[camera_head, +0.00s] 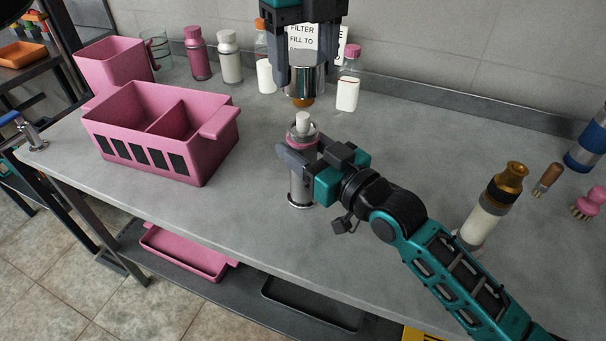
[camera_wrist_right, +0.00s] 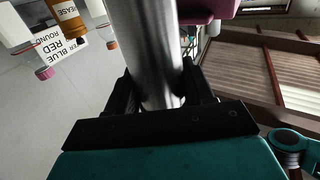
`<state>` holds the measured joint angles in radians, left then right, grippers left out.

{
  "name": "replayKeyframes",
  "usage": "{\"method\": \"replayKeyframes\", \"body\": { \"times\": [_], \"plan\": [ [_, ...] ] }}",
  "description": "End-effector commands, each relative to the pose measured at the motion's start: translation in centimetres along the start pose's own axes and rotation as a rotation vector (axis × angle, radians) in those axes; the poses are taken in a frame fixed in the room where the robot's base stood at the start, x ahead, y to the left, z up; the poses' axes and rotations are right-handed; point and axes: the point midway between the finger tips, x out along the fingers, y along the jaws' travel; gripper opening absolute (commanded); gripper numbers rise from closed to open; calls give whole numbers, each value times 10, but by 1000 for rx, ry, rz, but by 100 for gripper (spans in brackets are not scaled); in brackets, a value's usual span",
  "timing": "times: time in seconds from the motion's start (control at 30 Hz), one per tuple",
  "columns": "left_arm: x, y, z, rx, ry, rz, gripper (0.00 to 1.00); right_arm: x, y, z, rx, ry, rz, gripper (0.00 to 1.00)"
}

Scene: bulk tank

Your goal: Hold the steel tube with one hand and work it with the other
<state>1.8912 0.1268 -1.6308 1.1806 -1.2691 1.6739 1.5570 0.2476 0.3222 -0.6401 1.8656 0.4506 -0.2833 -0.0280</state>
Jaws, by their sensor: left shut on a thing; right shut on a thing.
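The steel tube (camera_head: 300,190) stands upright over the bench, its flanged lower end at or close to the top. A clear upper part with a pink ring and a white knob (camera_head: 303,118) shows at its top. My right gripper (camera_head: 302,152) is shut around the tube's upper body; in the right wrist view the tube (camera_wrist_right: 147,50) runs between the fingers. My left gripper (camera_head: 302,82) is shut on a shiny steel sleeve (camera_head: 304,76) with an orange-brown lower end. It is held above the knob, with a small gap between.
A pink divided bin (camera_head: 215,150) stands to the left. Several bottles, including a pink one (camera_head: 198,55), line the back wall. A brass-topped cylinder (camera_head: 490,205) and brushes (camera_head: 548,180) are at right. The bench front left of the tube is clear.

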Motion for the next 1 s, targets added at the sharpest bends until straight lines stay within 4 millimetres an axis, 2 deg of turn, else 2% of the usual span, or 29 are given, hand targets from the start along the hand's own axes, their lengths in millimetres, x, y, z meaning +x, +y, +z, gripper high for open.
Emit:
{"method": "replayKeyframes", "body": {
  "times": [0.03, 0.2, 0.37, 0.7, 1.0],
  "plan": [
    [0, 0, 0, 0, 0, 0, 34, 0, 0, 0, 0, 0, 0, 17],
    [0, 0, 0, 0, 0, 0, 34, 0, 0, 0, 0, -1, 0, 0],
    [3, 0, 0, 0, 1, 0, 34, 0, 0, 0, 0, -1, 0, 0],
    [48, 0, 1, 0, 3, 2, 34, 0, 0, 0, 0, -1, 0, 0],
    [50, 0, 1, 0, 1, 0, 34, 0, 0, 0, 0, -1, 0, 0]
  ]
}}
